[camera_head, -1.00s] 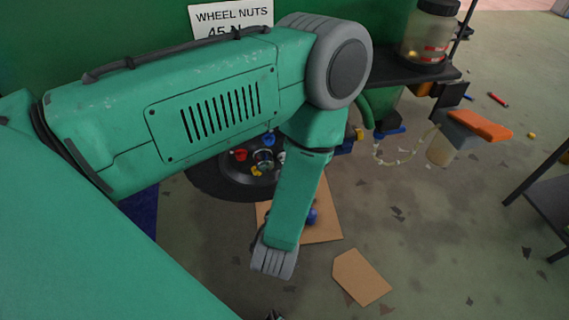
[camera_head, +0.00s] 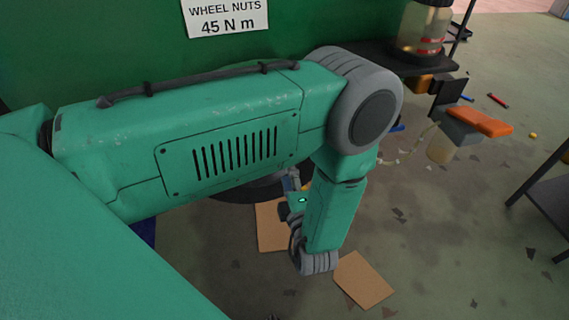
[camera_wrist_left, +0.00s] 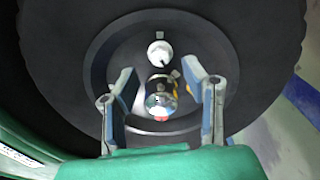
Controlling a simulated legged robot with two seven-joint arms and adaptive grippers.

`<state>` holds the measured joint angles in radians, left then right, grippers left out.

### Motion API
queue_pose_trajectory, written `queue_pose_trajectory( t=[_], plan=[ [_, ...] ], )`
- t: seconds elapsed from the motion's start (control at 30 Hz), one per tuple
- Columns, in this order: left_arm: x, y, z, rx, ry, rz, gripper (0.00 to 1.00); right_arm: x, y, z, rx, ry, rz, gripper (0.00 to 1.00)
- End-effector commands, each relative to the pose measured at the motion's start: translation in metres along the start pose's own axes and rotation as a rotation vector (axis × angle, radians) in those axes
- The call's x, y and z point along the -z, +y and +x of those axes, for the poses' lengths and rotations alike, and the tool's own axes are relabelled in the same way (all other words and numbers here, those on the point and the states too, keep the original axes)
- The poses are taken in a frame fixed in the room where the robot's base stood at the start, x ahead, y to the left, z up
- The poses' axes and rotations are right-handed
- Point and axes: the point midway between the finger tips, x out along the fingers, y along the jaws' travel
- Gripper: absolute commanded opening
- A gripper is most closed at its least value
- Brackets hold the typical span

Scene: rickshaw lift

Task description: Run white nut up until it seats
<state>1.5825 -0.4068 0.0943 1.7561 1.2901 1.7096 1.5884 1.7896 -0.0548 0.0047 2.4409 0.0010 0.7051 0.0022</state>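The white nut (camera_wrist_left: 159,50) shows in the left wrist view on the upper part of the dark wheel's hub face (camera_wrist_left: 112,58). My left gripper (camera_wrist_left: 159,68) is open, with one finger on each side of the picture and nothing between the tips. The white nut lies a little above and beyond the fingertips, apart from them. The round metallic hub centre (camera_wrist_left: 160,92) shows below it, between the fingers. In the head view my left gripper (camera_head: 291,181) is mostly hidden behind my arm, and the white nut is hidden. My right gripper is not in view.
A red piece (camera_wrist_left: 161,118) and a yellow piece (camera_wrist_left: 176,86) show around the hub centre. A sign (camera_head: 226,17) reads wheel nuts 45 N m. Cardboard (camera_head: 362,281) lies on the floor. A shelf with a jar (camera_head: 424,30) stands at upper right.

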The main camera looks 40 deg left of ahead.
Motion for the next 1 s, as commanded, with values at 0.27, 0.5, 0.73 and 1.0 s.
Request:
queue_pose_trajectory(
  t=[0.27, 0.5, 0.73, 1.0],
  plan=[
    [0.001, -0.001, 0.039, 0.001, 0.000, 0.000, 0.40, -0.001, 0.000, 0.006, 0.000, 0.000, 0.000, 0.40],
    [0.000, 0.000, 0.045, 0.000, 0.000, 0.001, 0.40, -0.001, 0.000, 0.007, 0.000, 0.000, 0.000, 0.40],
    [0.000, 0.000, 0.045, 0.001, 0.000, 0.001, 0.12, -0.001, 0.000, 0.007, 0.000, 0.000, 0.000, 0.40],
    [0.000, -0.001, 0.044, 0.003, -0.001, 0.005, 0.00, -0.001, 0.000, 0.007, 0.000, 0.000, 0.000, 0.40]
  ],
)
